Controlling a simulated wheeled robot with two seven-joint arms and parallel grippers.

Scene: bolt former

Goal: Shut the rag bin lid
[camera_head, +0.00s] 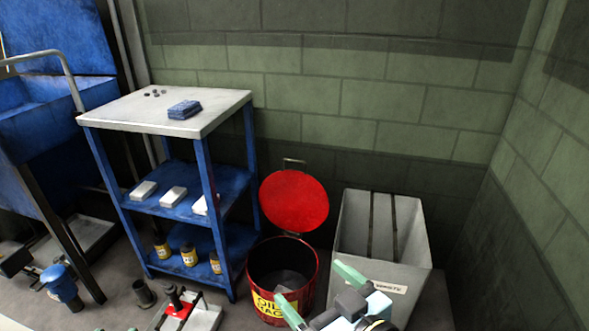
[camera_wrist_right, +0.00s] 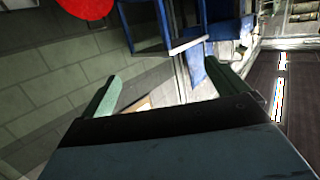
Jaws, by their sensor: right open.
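The red rag bin (camera_head: 310,283) stands on the floor with a yellow "oily rags" label on its front. Its round red lid (camera_head: 294,201) is raised and leans back above the rear rim, with a small metal handle at its top. Dark contents show inside the open bin. The lid also shows at the top left of the right wrist view (camera_wrist_right: 86,5). My right gripper (camera_head: 318,292) is in front of the bin and the grey box, its green fingers spread and empty. It is apart from the lid. My left gripper is not in view.
A grey open box (camera_head: 350,243) with a label stands right of the bin, near the wall corner. A blue shelf unit (camera_head: 209,164) with a white top stands to the left, holding white blocks and small jars. Tools lie on the floor at lower left.

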